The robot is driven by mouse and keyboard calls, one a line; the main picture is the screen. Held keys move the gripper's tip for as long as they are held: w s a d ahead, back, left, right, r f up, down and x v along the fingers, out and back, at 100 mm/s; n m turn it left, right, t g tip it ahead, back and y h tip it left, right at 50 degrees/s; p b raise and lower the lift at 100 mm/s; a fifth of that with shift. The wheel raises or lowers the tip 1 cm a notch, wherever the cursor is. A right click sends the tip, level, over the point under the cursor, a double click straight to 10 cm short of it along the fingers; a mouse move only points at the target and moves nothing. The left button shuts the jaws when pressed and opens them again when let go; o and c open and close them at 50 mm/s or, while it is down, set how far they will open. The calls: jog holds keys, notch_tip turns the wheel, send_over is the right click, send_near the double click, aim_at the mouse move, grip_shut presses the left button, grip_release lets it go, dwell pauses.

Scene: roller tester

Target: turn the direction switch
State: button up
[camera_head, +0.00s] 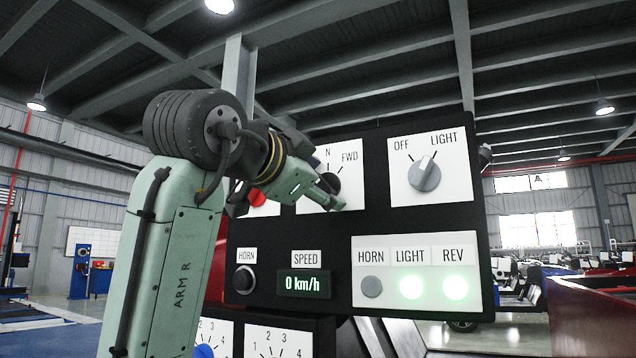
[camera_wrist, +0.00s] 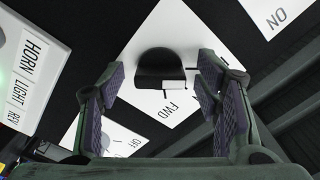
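The direction switch is a dark rotary knob (camera_head: 332,183) on a white plate marked N and FWD, partly hidden behind my gripper in the head view. In the wrist view the black knob (camera_wrist: 160,68) shows between and a little beyond my fingertips, with a white mark on its side towards the FWD label. My gripper (camera_wrist: 161,75) is open, one finger on each side of the knob with visible gaps. In the head view my gripper (camera_head: 330,198) reaches across the lower part of the switch plate. The REV lamp (camera_head: 455,286) is lit.
To the right is the OFF/LIGHT knob (camera_head: 424,178), its pointer towards LIGHT. Below are the lit LIGHT lamp (camera_head: 411,287), the grey HORN lamp (camera_head: 372,287), the speed display (camera_head: 303,284) reading 0 km/h and the black HORN button (camera_head: 244,280). A red control (camera_head: 257,197) sits left of the switch plate.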

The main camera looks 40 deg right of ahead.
jog(key=c, duration=1.1)
jog(key=shift+r+m+p, duration=0.1)
jog(key=shift+m+p, duration=0.2)
jog(key=shift+p, duration=0.1)
jog(key=shift+m+p, duration=3.1)
jog(key=shift+m, duration=0.5)
jog(key=o, duration=1.2)
jog(key=shift+c, duration=0.2)
